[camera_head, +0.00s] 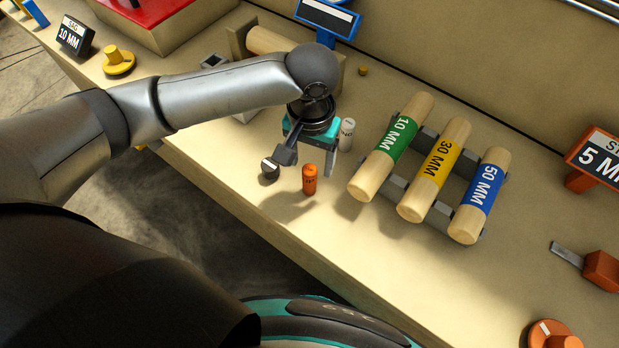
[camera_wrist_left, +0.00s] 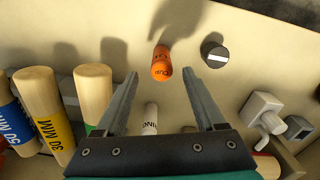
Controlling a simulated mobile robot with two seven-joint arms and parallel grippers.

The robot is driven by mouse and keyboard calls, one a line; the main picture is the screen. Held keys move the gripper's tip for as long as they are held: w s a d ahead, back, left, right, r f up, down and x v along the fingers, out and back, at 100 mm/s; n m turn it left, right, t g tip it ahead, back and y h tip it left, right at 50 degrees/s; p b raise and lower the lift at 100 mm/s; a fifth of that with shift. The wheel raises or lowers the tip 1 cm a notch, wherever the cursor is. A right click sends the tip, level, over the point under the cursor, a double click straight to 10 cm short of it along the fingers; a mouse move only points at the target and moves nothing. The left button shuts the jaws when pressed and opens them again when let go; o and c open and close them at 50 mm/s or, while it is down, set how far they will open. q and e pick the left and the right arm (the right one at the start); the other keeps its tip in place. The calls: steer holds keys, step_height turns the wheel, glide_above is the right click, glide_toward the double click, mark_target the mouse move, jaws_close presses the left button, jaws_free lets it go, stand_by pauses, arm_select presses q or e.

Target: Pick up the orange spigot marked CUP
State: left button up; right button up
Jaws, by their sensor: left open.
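The orange spigot marked CUP (camera_head: 309,180) stands upright on the bench near its front edge. In the left wrist view the orange spigot (camera_wrist_left: 161,66) shows ahead of the fingertips, roughly between their lines, with its CUP lettering visible. My left gripper (camera_head: 308,163) is open and empty, just behind and above the spigot in the head view. The gripper also shows in the left wrist view (camera_wrist_left: 160,76), with its two fingers wide apart. No contact with the spigot shows. My right gripper is not in view.
A white spigot (camera_head: 346,134) stands right behind my gripper. A black knob-like piece (camera_head: 270,168) stands left of the orange spigot. Green, yellow and blue banded rolls (camera_head: 437,170) lie on a grey rack to the right. The bench in front of the rack is clear.

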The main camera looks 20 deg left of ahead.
mark_target(309, 169)
arm_select(q)
step_height(309, 169, down, 5)
steer(key=shift+a+r+b, duration=0.15)
steer(key=shift+r+b, duration=0.05)
steer(key=shift+b, duration=0.15)
jaws_close()
stand_by(0.3)
